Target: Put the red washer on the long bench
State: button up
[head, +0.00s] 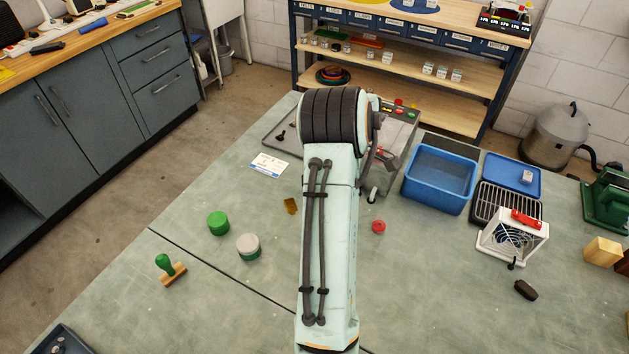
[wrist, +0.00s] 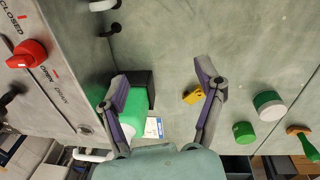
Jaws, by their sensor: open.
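The red washer (head: 378,227) is a small red disc lying on the grey-green table (head: 420,300), right of my arm in the head view. I cannot make it out in the wrist view. My gripper (wrist: 160,75) is open, with nothing between the fingertips; in the head view it is hidden by my arm. A wooden-topped bench (head: 62,48) with grey cabinets runs along the left; I take it to be the long bench. Tools and other items lie on its top.
A blue bin (head: 440,178), a wire rack (head: 505,202) and a white fan box (head: 512,240) stand to the right. A green block (wrist: 135,105) shows by my left finger. A red valve handle (wrist: 28,53) is nearby.

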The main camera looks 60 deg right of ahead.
jog(key=m+y, duration=0.1)
jog(key=m, duration=0.1)
send_over(379, 224)
jog(key=shift+g, duration=0.3)
notch_tip(379, 224, down, 5)
jog(key=shift+f, duration=0.2)
notch_tip(379, 224, down, 5)
jog(key=shift+a+r, duration=0.1)
jog(key=shift+f, duration=0.8)
jog(key=c, duration=0.8)
